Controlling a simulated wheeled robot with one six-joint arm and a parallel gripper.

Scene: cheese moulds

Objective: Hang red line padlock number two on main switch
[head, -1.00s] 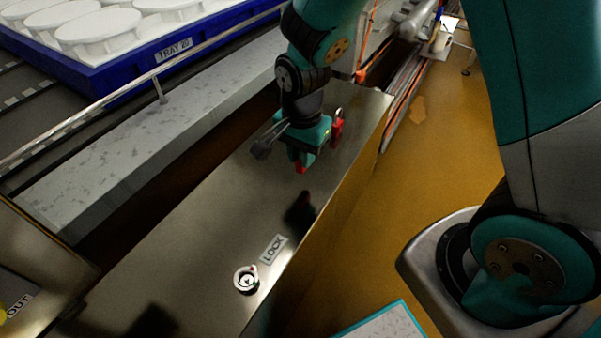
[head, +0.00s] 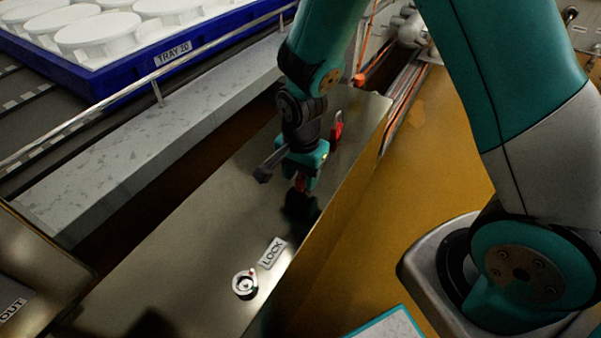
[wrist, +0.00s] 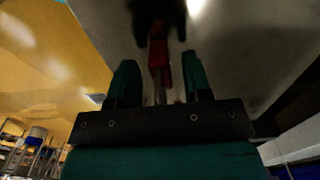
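The main switch (head: 245,284) is a round white dial on the steel top, beside a LOCK label (head: 272,253). My gripper (head: 302,176) is over the steel top, beyond the switch and label. I cannot read any number on either padlock.
A blue tray (head: 140,75) labelled TRAY 20, with white moulds, is at the upper left behind a metal rail (head: 130,92). The steel top (head: 190,255) is bare around the switch. Its right edge drops to a yellow floor (head: 425,190).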

